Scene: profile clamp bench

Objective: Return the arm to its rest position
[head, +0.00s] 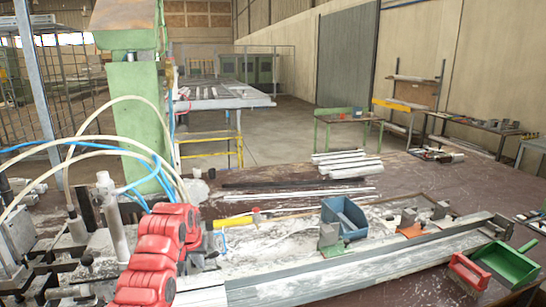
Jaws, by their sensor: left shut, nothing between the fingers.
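My left arm comes in from the lower left as a chain of red segments. My left gripper (209,243) is at its end, small and dark, just above the left end of the long metal profile (330,278). It is shut and empty. Its fingertips are small and partly hidden by the red segments. My right gripper is not in view.
A blue bin (344,217) and small clamp blocks (408,222) stand along the profile. A green dustpan (506,263) and a red object (468,273) lie at the right. Hoses and a green machine column (138,125) stand behind my left arm. Pale bars (346,163) lie at the back.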

